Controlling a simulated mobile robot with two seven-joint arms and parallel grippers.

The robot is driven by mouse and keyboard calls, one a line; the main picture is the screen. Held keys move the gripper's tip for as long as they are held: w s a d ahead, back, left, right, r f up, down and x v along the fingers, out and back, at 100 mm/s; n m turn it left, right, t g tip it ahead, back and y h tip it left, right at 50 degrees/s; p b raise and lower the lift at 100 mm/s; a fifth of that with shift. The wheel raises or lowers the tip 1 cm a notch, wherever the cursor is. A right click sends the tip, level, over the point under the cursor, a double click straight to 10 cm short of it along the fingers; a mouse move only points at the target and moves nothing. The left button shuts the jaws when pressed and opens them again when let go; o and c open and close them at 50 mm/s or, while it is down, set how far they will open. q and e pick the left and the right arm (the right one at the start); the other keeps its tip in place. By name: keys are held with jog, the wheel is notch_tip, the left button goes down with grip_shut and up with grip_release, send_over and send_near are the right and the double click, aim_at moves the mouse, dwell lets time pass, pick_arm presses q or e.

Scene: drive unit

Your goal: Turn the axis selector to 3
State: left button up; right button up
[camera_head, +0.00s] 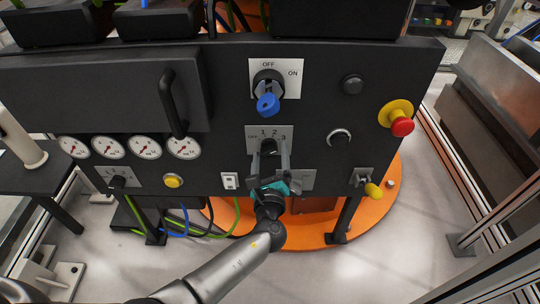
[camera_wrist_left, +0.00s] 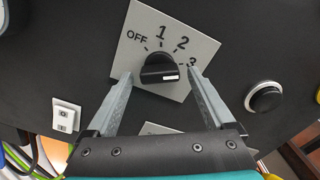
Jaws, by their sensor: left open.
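The axis selector is a black knob (camera_wrist_left: 160,70) on a pale square plate (camera_wrist_left: 150,30) marked OFF, 1, 2 and 3. In the head view the plate (camera_head: 254,132) is at the panel's middle, with the knob (camera_head: 268,146) partly hidden by my gripper. A white mark shows on the knob's lower right part in the left wrist view; I cannot tell exactly which label it points to. My left gripper (camera_head: 270,150) is open, its two fingers on either side of the knob with visible gaps in the left wrist view. My right gripper is not in view.
A red emergency button (camera_head: 401,126) and a yellow-tipped lever (camera_head: 373,190) are at right. A black handle (camera_head: 173,104) juts out at left above several gauges. A white rocker switch (camera_head: 230,181) is lower left.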

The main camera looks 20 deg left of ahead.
pick_arm(q)
jog(key=p+v, duration=0.3)
jog(key=v, duration=1.2)
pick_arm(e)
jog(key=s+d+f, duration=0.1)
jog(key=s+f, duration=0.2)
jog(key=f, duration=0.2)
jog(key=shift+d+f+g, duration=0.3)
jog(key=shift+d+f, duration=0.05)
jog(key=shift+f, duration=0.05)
pick_arm(q)
jog(key=shift+s, duration=0.1)
